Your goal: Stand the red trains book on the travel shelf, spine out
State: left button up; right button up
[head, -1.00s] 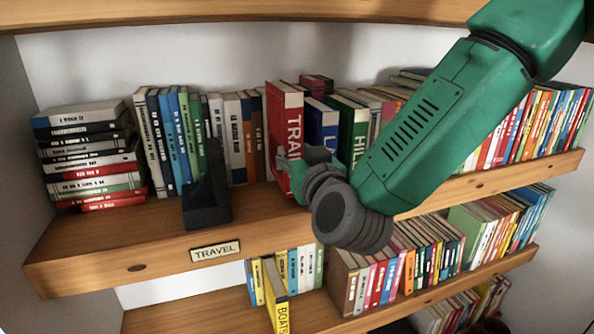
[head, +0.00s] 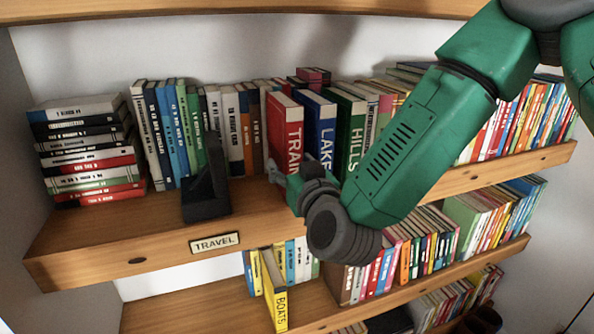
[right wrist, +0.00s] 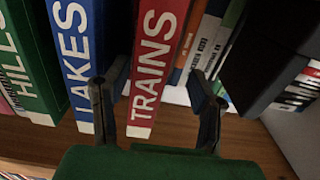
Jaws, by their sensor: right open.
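The red trains book (head: 285,130) stands upright on the travel shelf (head: 120,235), its TRAINS spine facing out. The blue LAKES book (head: 320,130) is at its right. Its lower spine is partly hidden by my right gripper (head: 274,172) in the head view. In the right wrist view the red trains book (right wrist: 158,55) shows between the two dark fingers of my right gripper (right wrist: 158,75). The fingers are spread wider than the spine, with gaps at both sides, and the gripper is open and empty. My left gripper is not in view.
A black bookend (head: 205,195) stands left of the trains book, near the TRAVEL label (head: 214,243). A flat stack of books (head: 90,150) lies at the far left. The green HILLS book (head: 352,130) and several others stand to the right. Bare shelf lies before the bookend.

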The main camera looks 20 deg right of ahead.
jog(key=shift+s+a, duration=0.15)
jog(key=shift+s, duration=0.3)
jog(key=s+p, duration=0.6)
jog(key=s, duration=0.5)
jog(key=shift+d, duration=0.35)
jog(key=shift+d, duration=0.1)
jog(key=s+d+f+n+g+y, duration=0.1)
jog(key=s+f+g, duration=0.25)
jog(key=f, duration=0.65)
jog(key=s+d+f+g, duration=0.25)
jog(key=f+g, duration=0.25)
jog(key=f, duration=0.5)
jog(key=s+d+f+g, duration=0.2)
jog(key=s+f+g, duration=0.1)
jog(key=s, duration=0.3)
jog(key=s+d+f+g+h, duration=0.1)
jog(key=s+d+f+g, duration=0.2)
jog(key=s+f, duration=0.2)
jog(key=s+d+f+g, duration=0.2)
jog(key=s+f+g, duration=0.1)
jog(key=s, duration=0.4)
jog(key=shift+s+d+f+m+h, duration=0.3)
jog(key=shift+s+d+f+m, duration=0.1)
jog(key=shift+f, duration=0.1)
